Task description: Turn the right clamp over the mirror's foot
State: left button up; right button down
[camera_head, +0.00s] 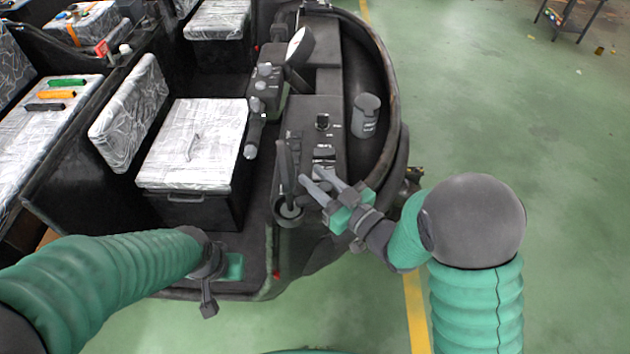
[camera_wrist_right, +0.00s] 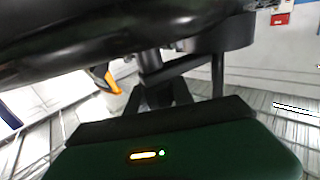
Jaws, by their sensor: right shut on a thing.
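The mirror (camera_head: 299,46) is a small oval on a dark stalk, at the far end of the dark console (camera_head: 300,125). Its foot is not clear to see. My right gripper (camera_head: 311,173) reaches in from the right over the near end of the console, beside an upright dark lever. It is shut on a small part, apparently the right clamp, which its fingers mostly hide. The right wrist view shows dark fingers (camera_wrist_right: 160,95) at a grey post under a large black shape. My left gripper (camera_head: 208,290) hangs low at the near edge of the vehicle floor, its jaws unclear.
A grey canister (camera_head: 365,115) stands on the right of the console. The dark lever (camera_head: 284,165) rises from a round base close to my right fingers. Left are plastic-wrapped seats (camera_head: 195,140).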

jog(key=c, duration=1.1)
grip_release()
